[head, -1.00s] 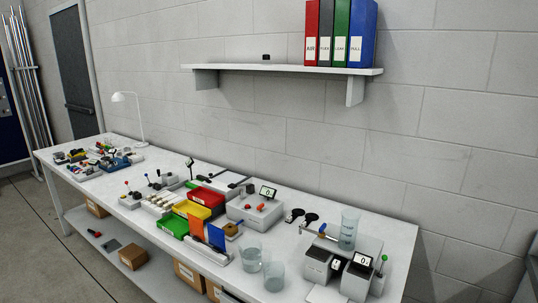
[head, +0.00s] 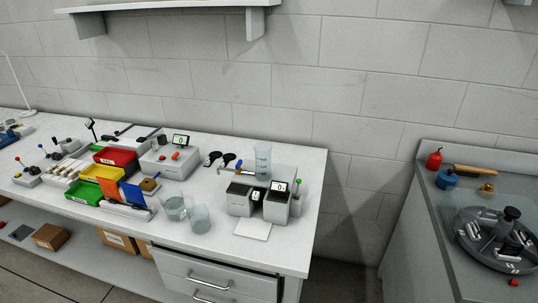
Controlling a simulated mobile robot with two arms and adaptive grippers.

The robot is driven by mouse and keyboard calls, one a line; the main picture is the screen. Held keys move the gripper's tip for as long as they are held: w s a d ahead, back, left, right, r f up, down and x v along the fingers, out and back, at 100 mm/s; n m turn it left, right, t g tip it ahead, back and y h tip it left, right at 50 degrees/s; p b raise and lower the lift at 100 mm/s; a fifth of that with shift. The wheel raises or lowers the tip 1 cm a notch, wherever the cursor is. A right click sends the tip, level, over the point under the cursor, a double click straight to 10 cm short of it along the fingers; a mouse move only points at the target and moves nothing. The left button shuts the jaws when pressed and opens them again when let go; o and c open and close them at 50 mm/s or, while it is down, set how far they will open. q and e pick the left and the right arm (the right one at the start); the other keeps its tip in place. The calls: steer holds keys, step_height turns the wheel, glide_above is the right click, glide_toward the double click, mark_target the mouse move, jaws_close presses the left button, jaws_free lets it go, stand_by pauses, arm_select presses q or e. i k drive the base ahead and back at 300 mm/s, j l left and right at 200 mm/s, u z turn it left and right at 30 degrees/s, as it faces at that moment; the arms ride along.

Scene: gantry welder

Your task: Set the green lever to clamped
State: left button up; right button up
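The device has a small display (head: 278,187) reading 0. I cannot read any clamped marking at this size. Neither of my grippers is in view.
The white workbench (head: 300,245) holds trays, glass beakers (head: 201,219), a tall measuring cup (head: 263,162) and levers with red and blue knobs at left. A gap of floor separates it from a grey cabinet (head: 430,250) with a round fixture (head: 495,238) at right.

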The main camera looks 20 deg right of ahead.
mark_target(298, 180)
steer(key=l+u, duration=0.2)
steer(key=l, duration=0.45)
steer(key=l+u, duration=0.2)
steer(key=l, duration=0.5)
steer(key=k+l+u, duration=0.2)
steer(key=l, duration=0.45)
steer(key=i, duration=0.05)
